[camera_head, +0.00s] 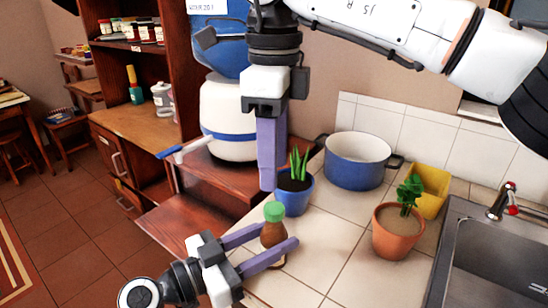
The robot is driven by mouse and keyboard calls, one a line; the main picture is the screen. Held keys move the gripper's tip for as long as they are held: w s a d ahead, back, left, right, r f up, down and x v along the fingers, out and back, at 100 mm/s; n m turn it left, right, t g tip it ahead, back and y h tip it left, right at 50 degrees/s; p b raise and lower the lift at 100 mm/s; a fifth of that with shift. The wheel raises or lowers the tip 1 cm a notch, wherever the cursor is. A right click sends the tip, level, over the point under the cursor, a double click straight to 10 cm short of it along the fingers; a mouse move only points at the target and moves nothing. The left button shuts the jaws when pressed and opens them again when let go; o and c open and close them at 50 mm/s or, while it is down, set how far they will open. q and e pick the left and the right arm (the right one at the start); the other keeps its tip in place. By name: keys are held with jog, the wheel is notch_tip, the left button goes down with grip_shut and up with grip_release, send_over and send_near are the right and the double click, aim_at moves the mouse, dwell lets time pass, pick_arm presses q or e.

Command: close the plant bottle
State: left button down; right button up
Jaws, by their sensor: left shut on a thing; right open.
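The plant bottle (272,234) is small and brown and stands upright near the left edge of the tiled counter. A green cap (274,211) shows at its top; I cannot tell whether it is fully seated. My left gripper (270,243) is shut on the bottle's body, with one purple finger on each side. My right gripper (268,187) points straight down just above and slightly left of the cap, apart from it. It is open and seen edge-on, so its fingers overlap in this view. Nothing shows between them.
A blue pot with a spiky plant (293,196) stands close behind the bottle. A blue cooking pot (356,162), a terracotta pot (397,232), a yellow container (433,191) and the sink (494,262) lie to the right. Bare counter (335,235) separates the bottle from the terracotta pot.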

aim_at(274, 208)
jog(key=shift+f, duration=4)
grip_shut()
jog(key=shift+o, duration=0.8)
grip_release()
notch_tip(274, 208, up, 12)
